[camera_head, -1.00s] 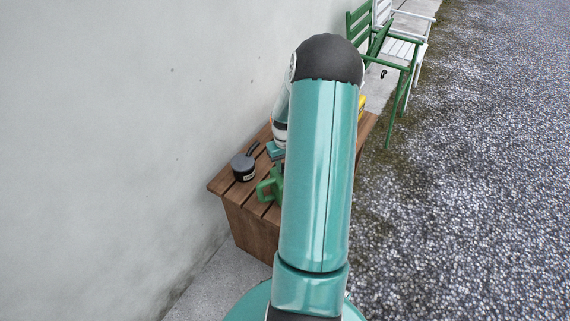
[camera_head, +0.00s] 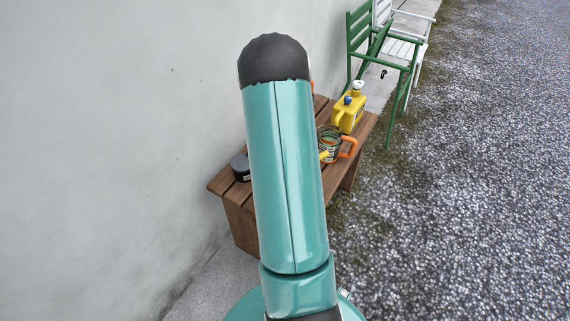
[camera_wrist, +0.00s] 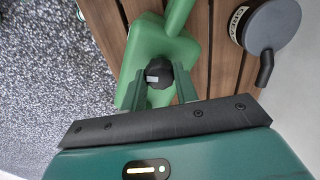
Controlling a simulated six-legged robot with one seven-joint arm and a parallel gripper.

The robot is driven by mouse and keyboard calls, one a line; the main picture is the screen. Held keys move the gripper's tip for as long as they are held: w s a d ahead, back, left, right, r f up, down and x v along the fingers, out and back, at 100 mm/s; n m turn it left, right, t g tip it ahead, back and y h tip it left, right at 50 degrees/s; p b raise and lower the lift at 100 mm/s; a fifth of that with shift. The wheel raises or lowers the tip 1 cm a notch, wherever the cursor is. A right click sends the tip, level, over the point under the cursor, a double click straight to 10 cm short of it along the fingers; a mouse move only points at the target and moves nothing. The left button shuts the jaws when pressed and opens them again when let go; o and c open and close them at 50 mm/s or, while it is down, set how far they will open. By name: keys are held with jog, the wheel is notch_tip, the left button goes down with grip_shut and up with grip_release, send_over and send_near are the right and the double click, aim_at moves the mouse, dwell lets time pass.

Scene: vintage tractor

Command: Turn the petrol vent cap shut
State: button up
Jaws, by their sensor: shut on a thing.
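In the wrist view a green can (camera_wrist: 158,44) with a green handle or spout stands on the slatted wooden bench. A black knob-like cap (camera_wrist: 165,66) with a small pale mark sits on it. My gripper (camera_wrist: 160,84) has one finger on each side of this cap and is shut on it. In the head view my arm hides the gripper, the cap and the green can. A yellow can (camera_head: 346,117) with a blue cap and a white cap stands at the bench's right side in the head view.
A dark round tin (camera_head: 240,168) stands near the wall; it also shows in the wrist view (camera_wrist: 271,24). Green and white chairs (camera_head: 365,40) stand behind. Gravel at right is clear.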

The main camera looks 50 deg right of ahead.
jog(key=shift+m, duration=1.6)
jog(key=o, duration=1)
notch_tip(320, 180, up, 14)
jog(key=shift+f, duration=0.1)
